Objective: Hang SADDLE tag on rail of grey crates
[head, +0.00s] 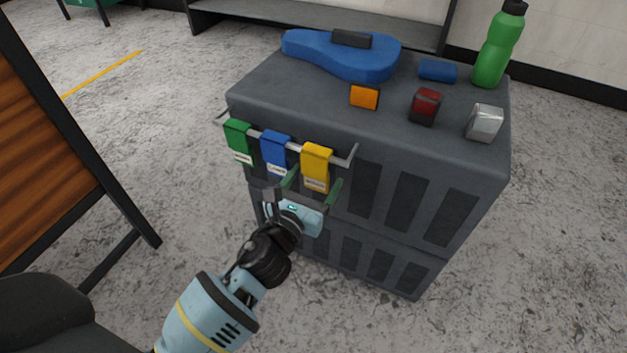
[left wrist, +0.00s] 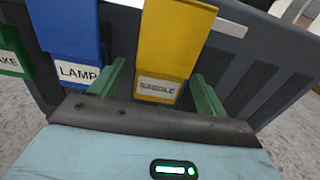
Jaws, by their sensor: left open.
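The yellow SADDLE tag (head: 316,168) hangs on the rail (head: 346,156) at the front of the grey crates (head: 420,150), right of the other tags. My left gripper (head: 314,186) is open just in front of the tag's lower part. In the left wrist view its two green fingers (left wrist: 155,88) stand apart, one on each side of the tag's lower end, with gaps beside it. I cannot tell how deep the tag sits between them. My right gripper is not in view.
A blue LAMP tag (head: 276,152) and a green tag (head: 239,142) hang left on the same rail.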

